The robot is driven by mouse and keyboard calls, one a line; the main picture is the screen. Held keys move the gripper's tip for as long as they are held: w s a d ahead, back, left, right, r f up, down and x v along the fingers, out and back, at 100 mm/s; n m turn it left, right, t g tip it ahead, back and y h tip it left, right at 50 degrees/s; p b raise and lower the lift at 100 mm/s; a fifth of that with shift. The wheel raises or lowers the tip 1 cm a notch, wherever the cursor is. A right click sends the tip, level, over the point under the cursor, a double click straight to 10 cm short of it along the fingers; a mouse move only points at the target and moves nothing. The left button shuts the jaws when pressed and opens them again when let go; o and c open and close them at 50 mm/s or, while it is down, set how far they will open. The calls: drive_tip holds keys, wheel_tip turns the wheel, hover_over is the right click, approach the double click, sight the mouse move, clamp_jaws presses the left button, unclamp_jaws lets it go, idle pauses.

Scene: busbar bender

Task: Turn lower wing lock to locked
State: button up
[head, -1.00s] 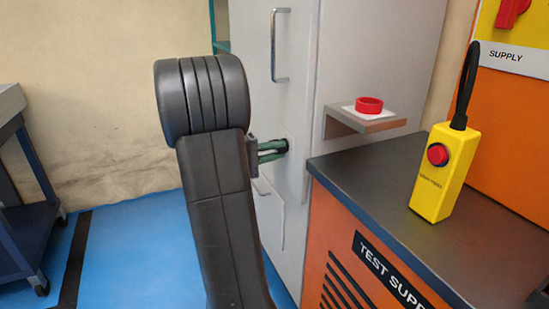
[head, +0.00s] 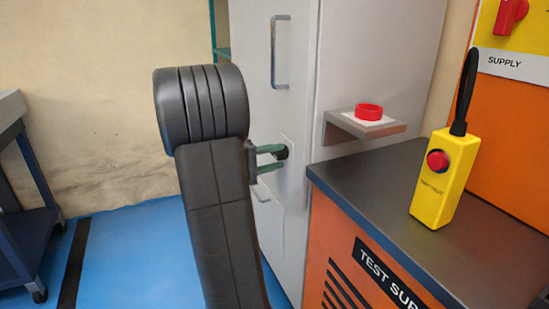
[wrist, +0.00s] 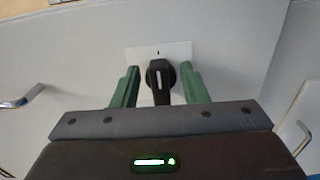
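The lower wing lock is a black knob (wrist: 160,77) with a pale line on its grip, on a light plate (wrist: 172,54) on the grey cabinet door. In the wrist view the line runs up and down, toward a small dark mark on the plate. My gripper (wrist: 160,85) is open, with one green finger on each side of the knob and a gap on both sides. In the head view my gripper (head: 270,158) reaches the door, and the knob (head: 282,152) shows partly behind the fingers.
A door handle (head: 274,52) is above the lock. A shelf (head: 352,127) with a red ring (head: 369,111) juts out at the right. An orange test supply bench (head: 345,240) carries a yellow box (head: 444,178). A blue cart (head: 22,225) stands at left.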

drive_tip(key=p+v, duration=0.3)
drive_tip(key=v, duration=1)
drive_tip(key=shift+a, duration=0.25)
drive_tip(key=shift+d, duration=0.1)
drive_tip(key=b+x, duration=0.3)
drive_tip(key=x, duration=1)
drive_tip(key=shift+d, duration=0.3)
